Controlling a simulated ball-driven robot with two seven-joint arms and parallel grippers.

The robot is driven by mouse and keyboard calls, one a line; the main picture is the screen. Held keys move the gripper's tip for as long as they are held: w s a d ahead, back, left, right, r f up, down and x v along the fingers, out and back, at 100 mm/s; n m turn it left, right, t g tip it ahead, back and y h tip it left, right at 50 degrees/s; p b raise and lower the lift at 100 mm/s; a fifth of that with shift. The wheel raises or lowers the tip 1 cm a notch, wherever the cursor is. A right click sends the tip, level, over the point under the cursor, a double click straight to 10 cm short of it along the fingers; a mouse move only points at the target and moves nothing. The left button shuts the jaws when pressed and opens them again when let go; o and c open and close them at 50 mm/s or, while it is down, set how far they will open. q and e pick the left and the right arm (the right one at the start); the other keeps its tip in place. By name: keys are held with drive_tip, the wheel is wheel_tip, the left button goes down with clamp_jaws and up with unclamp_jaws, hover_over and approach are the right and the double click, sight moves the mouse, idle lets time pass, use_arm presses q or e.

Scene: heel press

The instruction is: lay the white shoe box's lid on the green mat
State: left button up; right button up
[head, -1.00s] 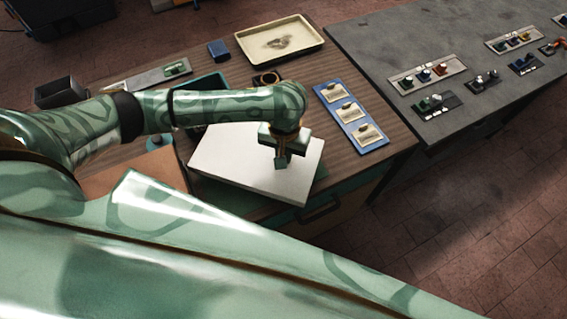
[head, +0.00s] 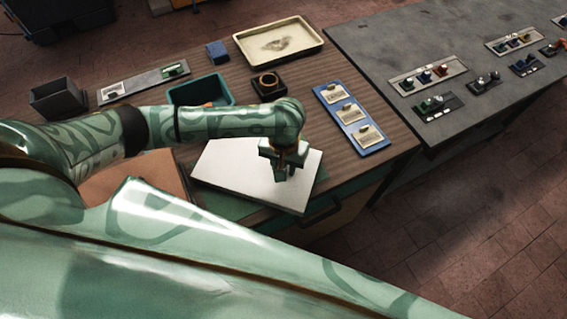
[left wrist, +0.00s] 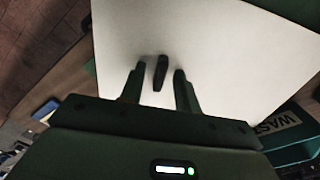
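The white lid (head: 240,172) is a flat white panel lying at the table's front. Green of the mat (head: 235,206) shows along its near edge; the lid covers most of the mat. My left gripper (head: 285,172) is above the lid's right part, pointing down. In the left wrist view the lid (left wrist: 225,60) fills much of the picture. A small dark handle (left wrist: 161,73) stands on it between the fingers of my left gripper (left wrist: 158,88). Gaps show on both sides of the handle, so the fingers are apart. My right gripper is out of view.
A brown flat-looking thing (head: 130,182) is left of the lid, partly behind my arm. Behind stand a teal bin (head: 224,93), a dark square holder (head: 268,87), a cream tray (head: 281,45) and a blue block (head: 217,52). A blue card rack (head: 350,117) is to the right.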

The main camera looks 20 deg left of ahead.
use_arm(q)
drive_tip(key=shift+r, duration=0.2)
wheel_tip(320, 180, up, 12)
drive_tip(key=p, duration=0.4)
drive_tip(key=shift+p, duration=0.3)
